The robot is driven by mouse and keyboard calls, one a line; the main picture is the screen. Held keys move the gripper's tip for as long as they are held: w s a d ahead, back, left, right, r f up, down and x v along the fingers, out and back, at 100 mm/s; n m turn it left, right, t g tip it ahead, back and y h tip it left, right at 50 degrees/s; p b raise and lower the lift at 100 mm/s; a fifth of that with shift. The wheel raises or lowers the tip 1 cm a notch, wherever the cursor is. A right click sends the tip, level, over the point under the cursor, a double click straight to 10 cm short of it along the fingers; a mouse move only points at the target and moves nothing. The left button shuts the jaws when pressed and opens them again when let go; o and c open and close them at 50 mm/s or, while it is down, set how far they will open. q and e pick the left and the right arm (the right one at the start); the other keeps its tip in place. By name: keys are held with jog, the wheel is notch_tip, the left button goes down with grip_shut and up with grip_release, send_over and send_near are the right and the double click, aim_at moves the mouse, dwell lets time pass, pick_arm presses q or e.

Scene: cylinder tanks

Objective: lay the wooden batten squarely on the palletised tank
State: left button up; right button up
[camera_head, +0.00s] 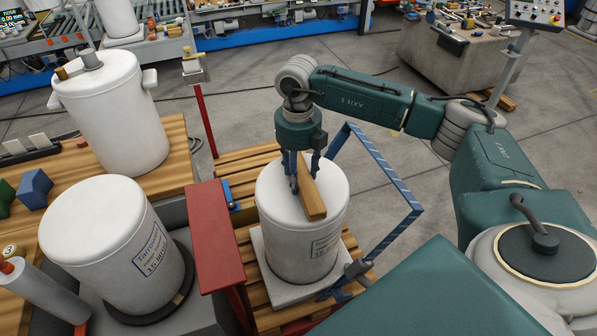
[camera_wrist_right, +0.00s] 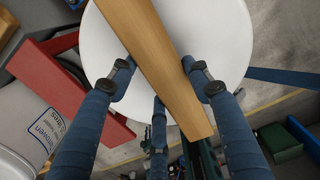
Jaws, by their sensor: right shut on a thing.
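The wooden batten (camera_head: 313,203) is a plain brown bar over the white lid of the palletised tank (camera_head: 285,242). My right gripper (camera_head: 303,182) points down over the lid, its blue fingers shut on the batten. In the right wrist view the batten (camera_wrist_right: 165,72) runs diagonally between the fingers (camera_wrist_right: 156,75), across the white lid (camera_wrist_right: 228,35), and its near end reaches past the lid's rim. I cannot tell whether its underside touches the lid. The tank stands upright on a pale slab on a slatted wooden pallet (camera_head: 248,246). My left gripper is not in view.
A red panel (camera_head: 214,235) stands close left of the tank, and a blue striped frame (camera_head: 402,185) close right. Another labelled white tank (camera_head: 112,245) and a white tank with fittings (camera_head: 118,115) stand further left. Open grey floor lies behind.

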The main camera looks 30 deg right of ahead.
jog(key=shift+f+b, duration=0.35)
jog(key=shift+f, duration=0.15)
dwell(0.5)
jog(key=o, duration=1)
jog(key=shift+r, duration=0.2)
jog(key=shift+r+p, duration=1.6)
jog(key=shift+r, duration=0.75)
jog(key=o, duration=0.6)
